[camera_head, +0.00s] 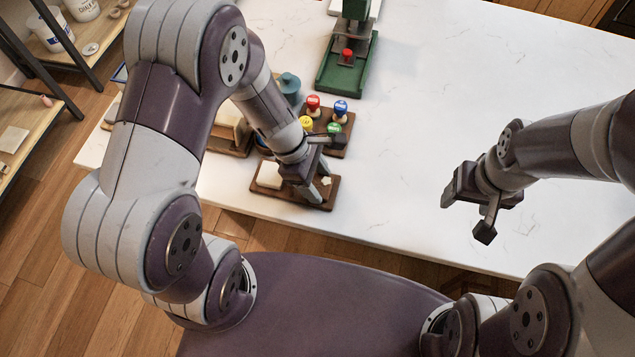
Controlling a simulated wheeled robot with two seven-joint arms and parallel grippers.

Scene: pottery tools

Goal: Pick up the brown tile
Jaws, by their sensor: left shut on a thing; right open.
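My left gripper (315,182) reaches down over a small brown wooden tray (285,197) near the table's front edge. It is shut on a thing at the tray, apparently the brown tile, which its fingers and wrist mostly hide. I cannot tell whether that tile is lifted clear of the tray. A white tile (270,175) lies at the left end of the tray, and a small white piece (326,181) shows beside the fingers. My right gripper (464,214) is open and empty over the right part of the table, well apart from the tray.
Behind the tray, a wooden stand holds several coloured-top stamps, including a red one (313,103) and a blue one (341,107). A green press (347,65) stands farther back. A blue-grey pot (289,86) is partly hidden. The white table (450,100) is clear in its middle and right.

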